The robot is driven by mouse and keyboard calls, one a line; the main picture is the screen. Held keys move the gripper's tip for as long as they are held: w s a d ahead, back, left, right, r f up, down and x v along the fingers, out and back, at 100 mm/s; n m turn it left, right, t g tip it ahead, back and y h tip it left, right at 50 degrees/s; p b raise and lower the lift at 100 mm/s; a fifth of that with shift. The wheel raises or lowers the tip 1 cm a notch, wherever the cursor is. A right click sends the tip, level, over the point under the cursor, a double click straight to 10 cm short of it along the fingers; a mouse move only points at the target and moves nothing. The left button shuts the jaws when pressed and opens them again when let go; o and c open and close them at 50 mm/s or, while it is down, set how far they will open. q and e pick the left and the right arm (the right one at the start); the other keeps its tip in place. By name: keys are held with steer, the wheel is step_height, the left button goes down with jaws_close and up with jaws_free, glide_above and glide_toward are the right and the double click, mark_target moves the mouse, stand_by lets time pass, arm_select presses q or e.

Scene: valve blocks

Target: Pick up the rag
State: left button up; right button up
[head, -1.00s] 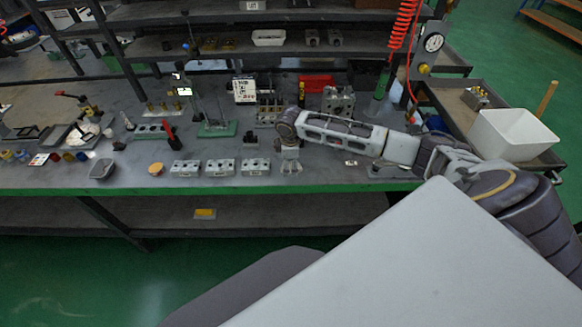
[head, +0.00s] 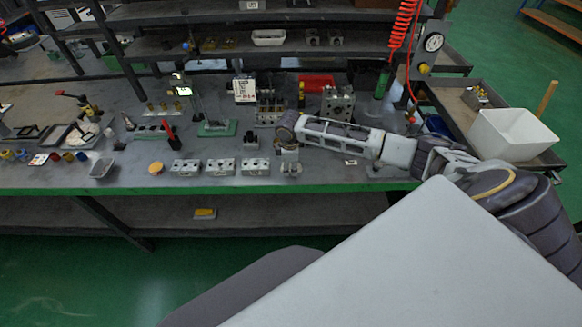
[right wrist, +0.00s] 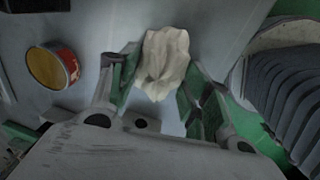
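The rag (right wrist: 165,62) is a crumpled off-white cloth on the grey bench top, seen in the right wrist view. My right gripper (right wrist: 163,72) is open, with one green-padded finger on each side of the rag. Whether the pads touch it is hard to tell. In the head view my right gripper (head: 290,167) points down near the bench's front edge, right of a row of valve blocks (head: 220,167). The rag cannot be made out there. My left gripper is not in view.
A yellow round container with a red side (right wrist: 52,67) stands left of the rag in the wrist view. Fixtures and a green-based stand (head: 217,128) are behind on the bench. A white bin (head: 510,135) sits on a cart at right. The bench front (head: 330,182) is fairly clear.

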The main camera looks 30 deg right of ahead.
mark_target(290, 164)
steer(key=shift+c, duration=1)
steer(key=shift+r, duration=0.1)
steer(key=shift+r, duration=4.95)
steer(key=o, duration=0.4)
steer(key=shift+c, duration=0.2)
steer(key=c, duration=0.3)
steer(key=shift+c, duration=0.2)
steer(key=shift+m, duration=0.4)
